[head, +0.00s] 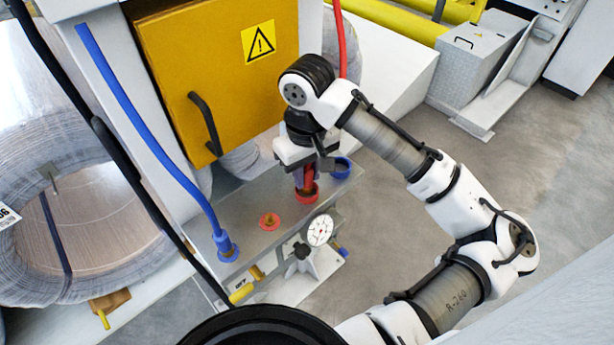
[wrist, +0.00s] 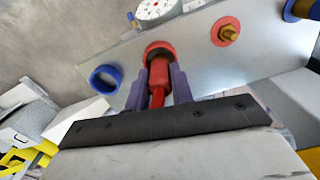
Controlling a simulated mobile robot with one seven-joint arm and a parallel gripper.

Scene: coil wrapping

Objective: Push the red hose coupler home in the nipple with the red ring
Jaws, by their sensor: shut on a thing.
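The red hose coupler (head: 308,175) is held upright between the purple fingers of my gripper (head: 305,180), which is shut on it. In the wrist view the coupler (wrist: 158,75) shows between the fingers (wrist: 157,92). Its lower end is at a red cup (head: 307,194) on the grey panel; I cannot tell how deep it sits. The nipple with the red ring (head: 270,221) is bare, its brass stub showing, to the left of the coupler. It also shows at the upper right in the wrist view (wrist: 228,33).
An empty blue cup (head: 341,168) is right of the coupler. A blue hose (head: 150,130) ends in a blue coupler (head: 226,246) at the panel's left. A gauge (head: 320,230) stands at the panel's front. A yellow cabinet (head: 215,95) is behind. The red hose (head: 340,35) hangs from above.

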